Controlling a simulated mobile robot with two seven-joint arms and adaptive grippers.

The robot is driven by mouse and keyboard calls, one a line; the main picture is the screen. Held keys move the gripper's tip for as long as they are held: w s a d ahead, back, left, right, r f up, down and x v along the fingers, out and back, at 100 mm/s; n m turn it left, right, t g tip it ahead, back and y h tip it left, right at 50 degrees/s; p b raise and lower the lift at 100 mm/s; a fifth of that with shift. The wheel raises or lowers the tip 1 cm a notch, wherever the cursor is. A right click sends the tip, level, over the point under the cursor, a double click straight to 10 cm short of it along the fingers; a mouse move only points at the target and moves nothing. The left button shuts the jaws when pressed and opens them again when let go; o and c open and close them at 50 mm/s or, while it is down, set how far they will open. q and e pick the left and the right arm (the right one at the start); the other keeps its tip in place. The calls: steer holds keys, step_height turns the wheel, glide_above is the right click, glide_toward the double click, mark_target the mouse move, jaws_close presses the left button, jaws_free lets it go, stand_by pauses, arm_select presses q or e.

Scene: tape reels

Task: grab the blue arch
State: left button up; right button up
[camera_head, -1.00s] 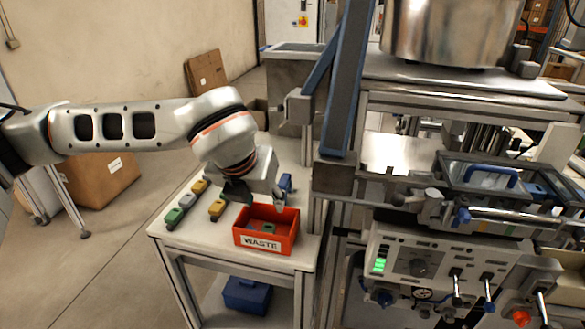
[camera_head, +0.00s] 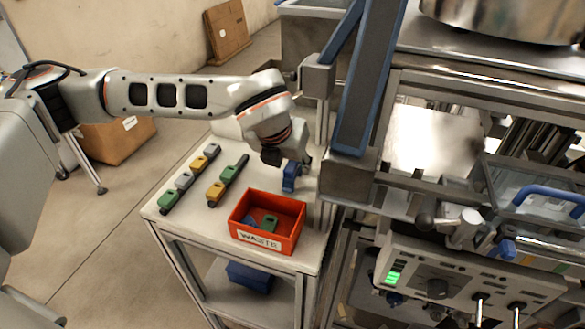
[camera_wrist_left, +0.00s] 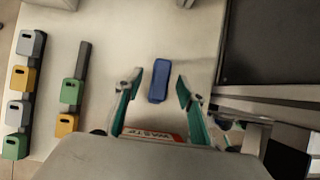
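The blue arch (camera_head: 290,177) stands on the white table just behind the red bin. From above, in the left wrist view, it shows as a rounded blue block (camera_wrist_left: 158,82). My left gripper (camera_head: 284,158) is right above it, pointing down. In the left wrist view its two teal-lined fingers (camera_wrist_left: 158,86) are spread apart, one on each side of the arch, with gaps on both sides. Whether the fingertips are down at its height is hard to tell. My right gripper is not in view.
A red WASTE bin (camera_head: 247,208) holding green and blue pieces stands in front of the arch. Two rows of green, yellow and grey blocks (camera_head: 183,180) lie to the left. A blue-edged frame post (camera_head: 362,95) rises close on the right. A machine lid has a blue handle (camera_head: 547,198).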

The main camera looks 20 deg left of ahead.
arm_select(q)
steer(key=shift+x, duration=0.95)
jaws_close()
